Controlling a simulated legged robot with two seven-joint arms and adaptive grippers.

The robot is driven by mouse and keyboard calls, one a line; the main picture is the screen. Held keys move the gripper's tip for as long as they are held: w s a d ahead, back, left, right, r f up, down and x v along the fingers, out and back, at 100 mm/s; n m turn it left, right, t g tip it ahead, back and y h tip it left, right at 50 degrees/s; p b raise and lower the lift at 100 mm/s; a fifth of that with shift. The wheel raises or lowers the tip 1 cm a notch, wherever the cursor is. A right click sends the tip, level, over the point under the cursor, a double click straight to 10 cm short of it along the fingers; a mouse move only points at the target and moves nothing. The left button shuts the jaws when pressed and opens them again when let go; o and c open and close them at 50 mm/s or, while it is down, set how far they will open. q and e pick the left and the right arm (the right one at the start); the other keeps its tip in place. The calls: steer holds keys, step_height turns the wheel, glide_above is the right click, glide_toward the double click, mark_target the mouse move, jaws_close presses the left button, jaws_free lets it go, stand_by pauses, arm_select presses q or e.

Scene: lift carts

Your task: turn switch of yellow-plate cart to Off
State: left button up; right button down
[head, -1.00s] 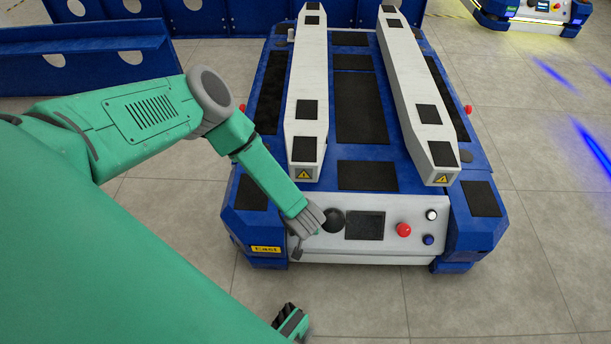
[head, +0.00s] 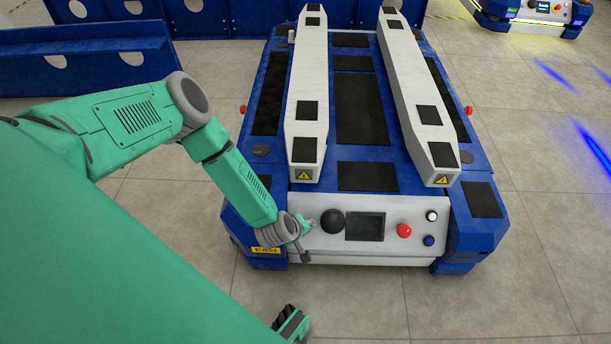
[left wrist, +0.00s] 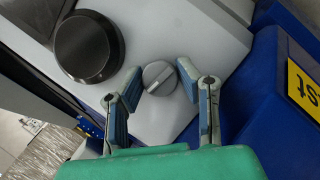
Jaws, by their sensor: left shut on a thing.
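The cart (head: 365,120) is blue with a white front panel and a small yellow plate (head: 266,250) at its front left corner; part of the plate also shows in the left wrist view (left wrist: 303,88). The switch is a small round grey knob (left wrist: 159,78) with a diagonal ridge, left of the large black dome on the panel. My left gripper (head: 306,232) is at the panel's left end. In the left wrist view its fingers (left wrist: 160,92) are on either side of the knob, shut on it; exact contact is hard to see.
The panel also carries a black dome (head: 332,221), a dark screen (head: 365,226), a red button (head: 404,230), and white and blue buttons. Two white beams (head: 308,90) lie on the cart. Blue racks stand behind. Another cart (head: 530,12) is far right. Open floor lies in front.

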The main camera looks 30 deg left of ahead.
arm_select(q)
steer(key=shift+a+f+n+t+b, duration=0.1)
steer(key=shift+n+t+b, duration=0.3)
steer(key=shift+n, duration=0.4)
steer(key=shift+s, duration=0.1)
steer(key=o, duration=1.1)
steer(key=v, duration=1.2)
steer(key=shift+a+f, duration=0.1)
